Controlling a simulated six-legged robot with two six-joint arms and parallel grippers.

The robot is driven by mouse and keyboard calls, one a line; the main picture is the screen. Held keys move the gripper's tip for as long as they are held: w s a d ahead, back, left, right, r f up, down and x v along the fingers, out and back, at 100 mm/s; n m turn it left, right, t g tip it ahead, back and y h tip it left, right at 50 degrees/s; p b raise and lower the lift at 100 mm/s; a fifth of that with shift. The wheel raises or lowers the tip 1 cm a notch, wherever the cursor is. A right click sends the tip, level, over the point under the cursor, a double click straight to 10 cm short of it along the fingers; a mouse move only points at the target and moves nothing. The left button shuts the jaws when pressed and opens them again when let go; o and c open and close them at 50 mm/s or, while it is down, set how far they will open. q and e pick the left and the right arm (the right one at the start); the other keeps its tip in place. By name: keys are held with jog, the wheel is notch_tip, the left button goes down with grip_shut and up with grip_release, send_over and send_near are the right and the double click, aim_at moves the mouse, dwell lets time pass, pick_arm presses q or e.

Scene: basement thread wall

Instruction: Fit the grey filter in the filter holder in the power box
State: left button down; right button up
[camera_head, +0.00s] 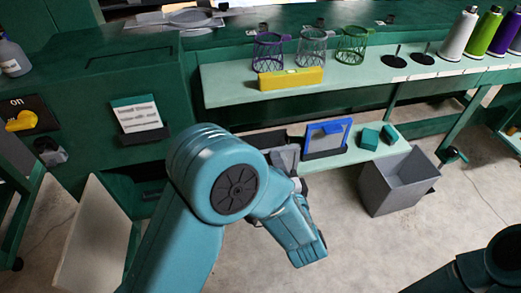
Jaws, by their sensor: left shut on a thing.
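My left arm reaches in from the bottom, its elbow hiding part of the scene. My left gripper (298,184) is small in view beyond the wrist, and its fingers are hard to make out. It is shut on a dark grey flat piece, apparently the grey filter (285,158), in front of the low shelf. A green cabinet with a yellow switch marked "on", probably the power box (80,88), stands at left. A pale panel (92,240) hangs open below it. The filter holder cannot be made out. My right gripper is out of view; only part of that arm shows at lower right.
A blue-framed filter (327,138) and two teal blocks (369,138) are on the low shelf. A grey bin (396,182) stands right of it. The upper shelf holds wire baskets (312,48), a yellow block (291,79) and thread spools (458,35). Floor at lower centre is clear.

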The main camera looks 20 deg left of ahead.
pick_arm(q)
jog(key=shift+p+v, duration=0.35)
jog(key=shift+v, duration=2.4)
